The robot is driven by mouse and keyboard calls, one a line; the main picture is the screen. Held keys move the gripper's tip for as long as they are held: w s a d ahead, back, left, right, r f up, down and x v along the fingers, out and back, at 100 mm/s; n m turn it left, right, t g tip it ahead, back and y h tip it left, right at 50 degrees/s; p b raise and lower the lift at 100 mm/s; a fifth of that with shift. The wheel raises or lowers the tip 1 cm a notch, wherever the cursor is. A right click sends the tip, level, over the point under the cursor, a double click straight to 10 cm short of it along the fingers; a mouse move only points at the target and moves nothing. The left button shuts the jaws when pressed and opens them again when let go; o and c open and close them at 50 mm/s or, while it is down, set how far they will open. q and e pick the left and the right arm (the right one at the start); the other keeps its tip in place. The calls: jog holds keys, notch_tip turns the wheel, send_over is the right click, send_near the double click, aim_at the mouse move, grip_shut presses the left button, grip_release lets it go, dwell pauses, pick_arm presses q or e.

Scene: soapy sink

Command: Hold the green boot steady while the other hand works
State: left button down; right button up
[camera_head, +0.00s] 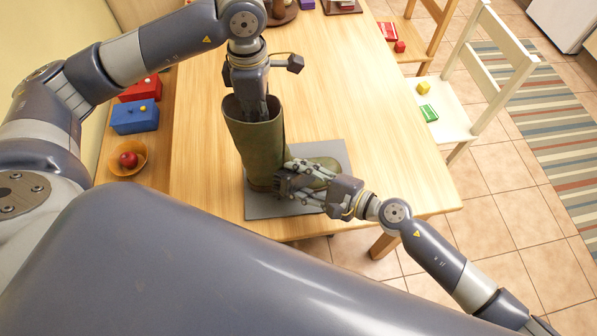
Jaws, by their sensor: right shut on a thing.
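The green boot (259,148) stands upright on a grey mat (268,208) near the front edge of the wooden table, its toe pointing right. My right gripper (287,182) comes in from the lower right and is shut on the boot low down, around the ankle and instep. My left gripper (252,108) points down from above at the boot's open top. Its fingertips reach into the opening and are partly hidden by the shaft, so I cannot tell how far apart they are.
A blue box (134,117), a red box (141,88) and an orange bowl (127,158) with a red apple are at the left. A white chair (452,107) holding small yellow and green blocks stands right of the table. The tabletop right of the boot is clear.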

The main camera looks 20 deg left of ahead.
aim_at(281, 151)
jog(key=shift+w+a+r, duration=0.1)
jog(key=shift+a+r, duration=0.05)
jog(key=shift+r, duration=3)
jog(key=shift+r, duration=1.45)
jog(key=s+d, duration=0.1)
jog(key=d, duration=0.5)
jog(key=shift+f, duration=0.1)
